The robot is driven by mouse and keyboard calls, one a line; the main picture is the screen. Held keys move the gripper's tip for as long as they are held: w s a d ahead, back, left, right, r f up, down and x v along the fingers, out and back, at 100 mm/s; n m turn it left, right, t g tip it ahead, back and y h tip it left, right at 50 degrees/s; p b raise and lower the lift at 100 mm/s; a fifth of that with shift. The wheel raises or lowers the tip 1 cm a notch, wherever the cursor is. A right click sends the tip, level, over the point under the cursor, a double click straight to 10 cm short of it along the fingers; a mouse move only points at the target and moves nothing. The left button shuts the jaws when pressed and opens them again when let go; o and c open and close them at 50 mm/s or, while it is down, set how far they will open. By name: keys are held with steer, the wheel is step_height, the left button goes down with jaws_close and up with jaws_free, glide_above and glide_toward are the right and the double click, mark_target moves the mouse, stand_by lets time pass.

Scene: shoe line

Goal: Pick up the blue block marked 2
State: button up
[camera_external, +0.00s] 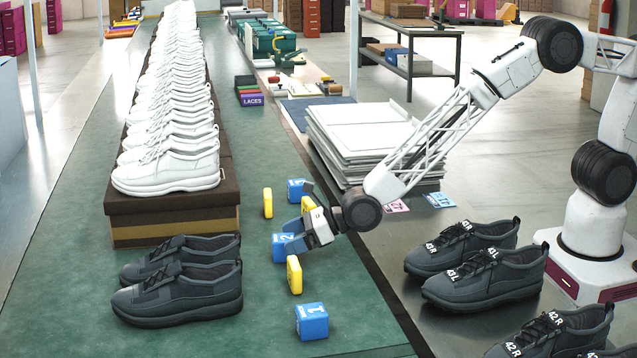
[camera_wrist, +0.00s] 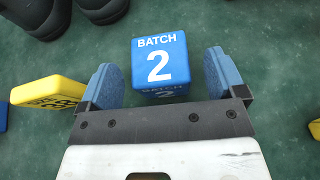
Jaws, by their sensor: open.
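The blue block marked 2 (camera_wrist: 160,62) sits on the green mat, with "BATCH 2" on its top face. In the wrist view it lies between and slightly ahead of the two blue-padded fingers of my gripper (camera_wrist: 167,80), with a gap on each side. In the external view the block (camera_external: 283,248) is partly hidden by my gripper (camera_external: 305,228), which is low over the mat beside it. My gripper is open and empty.
Yellow pieces stand close by, one left of the block in the wrist view (camera_wrist: 45,92). A blue block marked 1 (camera_external: 312,321) is nearer the camera; another blue block (camera_external: 297,190) is behind. Dark shoes (camera_external: 180,290) stand left, beside a row of white shoes (camera_external: 170,165).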

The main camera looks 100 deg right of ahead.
mark_target(293, 237)
stand_by(0.4)
steer(key=c, duration=1.1)
steer(key=shift+o, duration=0.2)
steer(key=shift+r, duration=0.2)
steer(key=shift+r, duration=1.55)
steer(key=s+a+r, duration=0.1)
steer(key=s, duration=1.5)
steer(key=shift+r, duration=0.3)
